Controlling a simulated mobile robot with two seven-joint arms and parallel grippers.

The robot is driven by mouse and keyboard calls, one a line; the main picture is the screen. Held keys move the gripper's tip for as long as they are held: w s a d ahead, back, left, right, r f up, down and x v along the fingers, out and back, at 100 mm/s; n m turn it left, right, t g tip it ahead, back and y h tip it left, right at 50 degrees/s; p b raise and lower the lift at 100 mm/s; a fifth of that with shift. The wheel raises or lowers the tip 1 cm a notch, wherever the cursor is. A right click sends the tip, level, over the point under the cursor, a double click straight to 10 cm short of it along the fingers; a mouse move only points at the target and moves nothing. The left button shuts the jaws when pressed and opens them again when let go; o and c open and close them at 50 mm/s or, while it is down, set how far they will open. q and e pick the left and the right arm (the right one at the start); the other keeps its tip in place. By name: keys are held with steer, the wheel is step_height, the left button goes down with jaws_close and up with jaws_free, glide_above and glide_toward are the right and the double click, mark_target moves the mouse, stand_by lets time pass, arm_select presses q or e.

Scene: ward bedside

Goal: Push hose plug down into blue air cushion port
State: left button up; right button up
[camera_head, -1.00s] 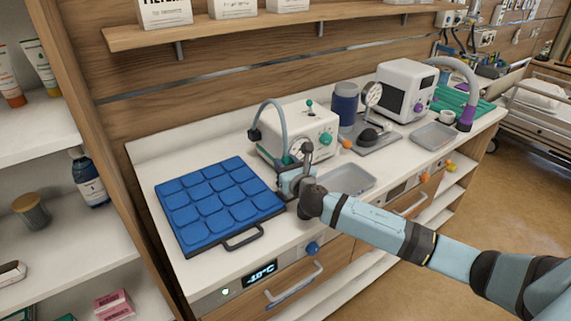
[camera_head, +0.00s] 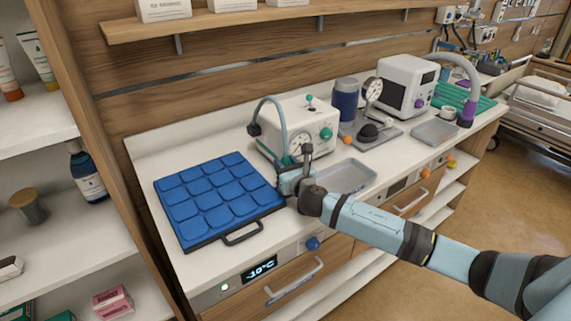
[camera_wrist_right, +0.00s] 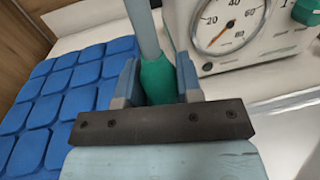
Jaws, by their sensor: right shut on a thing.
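The blue air cushion (camera_head: 212,193), quilted in square cells on a dark base with a front handle, lies flat on the white counter. It also fills the left of the right wrist view (camera_wrist_right: 62,105). My right gripper (camera_head: 288,182) is at the cushion's right edge. In the right wrist view (camera_wrist_right: 158,82) it is shut on the green hose plug (camera_wrist_right: 157,76), with the grey-blue hose (camera_wrist_right: 144,28) running up from it. The hose (camera_head: 278,108) arches from the white pump box in the head view. The port is hidden behind the gripper, so I cannot tell whether the plug touches it. My left gripper is out of view.
The white pump box (camera_head: 270,140) with a dial stands close behind the gripper. A shallow grey tray (camera_head: 350,178) lies just right of it. A dark blue canister (camera_head: 345,103) and a second white machine (camera_head: 400,82) stand farther right. A shelf (camera_head: 240,24) hangs above.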

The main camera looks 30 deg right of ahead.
steer(key=shift+f+b, duration=0.6)
steer(key=shift+f, duration=0.35)
steer(key=o, duration=1)
steer(key=shift+f, duration=0.1)
steer(key=s, duration=0.9)
steer(key=s+a, duration=0.1)
steer(key=s, duration=0.4)
steer(key=shift+w, duration=0.1)
